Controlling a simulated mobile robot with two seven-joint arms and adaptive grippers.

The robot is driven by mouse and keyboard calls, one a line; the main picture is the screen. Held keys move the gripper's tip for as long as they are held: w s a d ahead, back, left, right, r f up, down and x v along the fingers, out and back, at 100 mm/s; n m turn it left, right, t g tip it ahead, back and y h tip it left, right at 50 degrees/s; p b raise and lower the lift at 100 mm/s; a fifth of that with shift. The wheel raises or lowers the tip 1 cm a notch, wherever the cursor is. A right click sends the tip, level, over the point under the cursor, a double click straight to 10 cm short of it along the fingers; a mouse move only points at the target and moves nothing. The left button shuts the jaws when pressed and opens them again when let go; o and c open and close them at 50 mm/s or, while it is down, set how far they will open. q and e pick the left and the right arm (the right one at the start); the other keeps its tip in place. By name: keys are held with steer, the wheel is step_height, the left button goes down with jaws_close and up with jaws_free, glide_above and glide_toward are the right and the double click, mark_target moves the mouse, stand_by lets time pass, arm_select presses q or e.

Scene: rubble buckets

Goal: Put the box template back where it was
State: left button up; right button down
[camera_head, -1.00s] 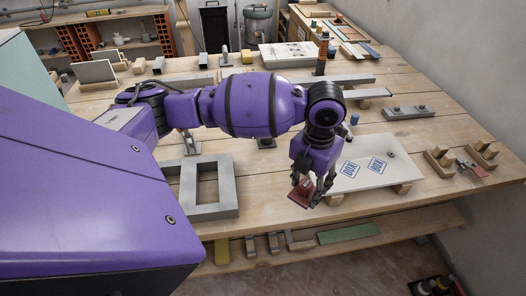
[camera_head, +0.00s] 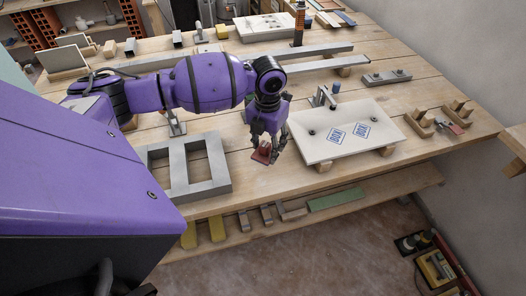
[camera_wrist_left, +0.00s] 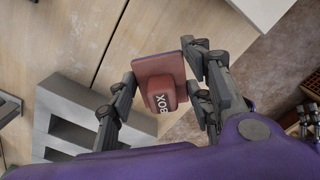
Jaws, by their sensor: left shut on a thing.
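The box template is a small dark-red plate with a raised block marked BOX. In the head view the template (camera_head: 260,155) hangs in my left gripper (camera_head: 266,148), left of the white board and above the front of the workbench. In the left wrist view the template (camera_wrist_left: 162,71) sits between the fingers of my left gripper (camera_wrist_left: 165,88), which is shut on it. The white board (camera_head: 377,108) carries two blue BOX marks and rests on wooden blocks.
A grey metal frame (camera_head: 221,171) lies on the workbench (camera_head: 235,120) left of the gripper. Wooden holders (camera_head: 420,121) and a small red-and-metal tool (camera_head: 452,127) are at the right. Long grey bars (camera_head: 310,67) lie behind. A lower shelf (camera_head: 365,192) holds offcuts.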

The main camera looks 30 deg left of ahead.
mark_target(263, 153)
arm_select(q)
steer(key=shift+w+a+f, duration=0.25)
steer(key=shift+a+f, duration=0.2)
steer(key=shift+f, duration=0.2)
steer(key=shift+w+a+f, duration=0.2)
steer(key=shift+a+f, duration=0.25)
steer(key=shift+f, duration=0.15)
steer(key=shift+w+a+f, duration=0.1)
steer(key=shift+f, duration=1.45)
steer(key=shift+f, duration=0.2)
steer(key=o, duration=0.9)
step_height(263, 153, up, 12)
steer(key=shift+r, duration=0.2)
